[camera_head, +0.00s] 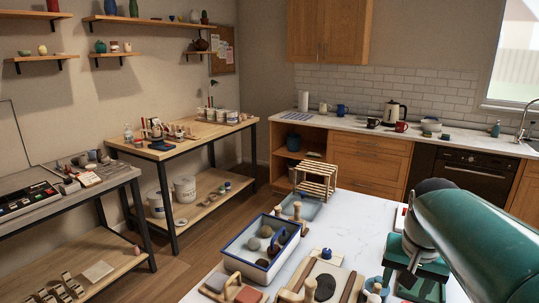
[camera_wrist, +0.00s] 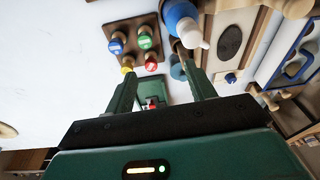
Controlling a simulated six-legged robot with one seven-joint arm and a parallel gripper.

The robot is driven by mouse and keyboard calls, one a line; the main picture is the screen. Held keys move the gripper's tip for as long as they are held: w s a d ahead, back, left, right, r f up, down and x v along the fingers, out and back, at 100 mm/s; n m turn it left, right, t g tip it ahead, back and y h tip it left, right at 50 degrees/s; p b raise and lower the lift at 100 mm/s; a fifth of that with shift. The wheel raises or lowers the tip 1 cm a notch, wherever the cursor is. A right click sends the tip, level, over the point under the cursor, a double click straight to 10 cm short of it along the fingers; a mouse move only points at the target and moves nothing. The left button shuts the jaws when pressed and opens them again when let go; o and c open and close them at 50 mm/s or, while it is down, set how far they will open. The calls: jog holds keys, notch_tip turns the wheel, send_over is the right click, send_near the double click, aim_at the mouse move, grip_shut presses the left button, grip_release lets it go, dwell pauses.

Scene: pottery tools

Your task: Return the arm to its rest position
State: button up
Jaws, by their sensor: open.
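My green arm (camera_head: 480,235) reaches in from the right edge of the head view over the white worktop (camera_head: 370,215). In the wrist view my gripper (camera_wrist: 160,72) has its two green fingers spread well apart, with nothing held between them. Beyond the fingers, a small green item with a red spot (camera_wrist: 150,88) shows in the gap; I cannot tell what it is. A brown wooden holder (camera_wrist: 128,30) with blue, green, yellow and red capped pieces lies past the fingertips. The fingertips cannot be made out clearly in the head view.
A blue-and-white bottle (camera_wrist: 181,20) stands near the right finger. A board with a dark oval (camera_wrist: 230,42) lies beyond it. A blue-rimmed tray of lumps (camera_head: 252,257) and a wooden rack (camera_head: 315,178) stand on the worktop. Clear white surface lies left in the wrist view.

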jog(key=s+a+f+n+t, duration=0.1)
jog(key=s+a+n+t, duration=0.1)
jog(key=a, duration=0.5)
jog(key=s+a+f+n+t, duration=0.1)
jog(key=s+a+n, duration=0.3)
jog(key=s+a, duration=0.2)
jog(key=shift+s+a+f+t+y, duration=0.2)
jog(key=shift+s+a+t+y, duration=0.2)
jog(key=shift+a, duration=0.45)
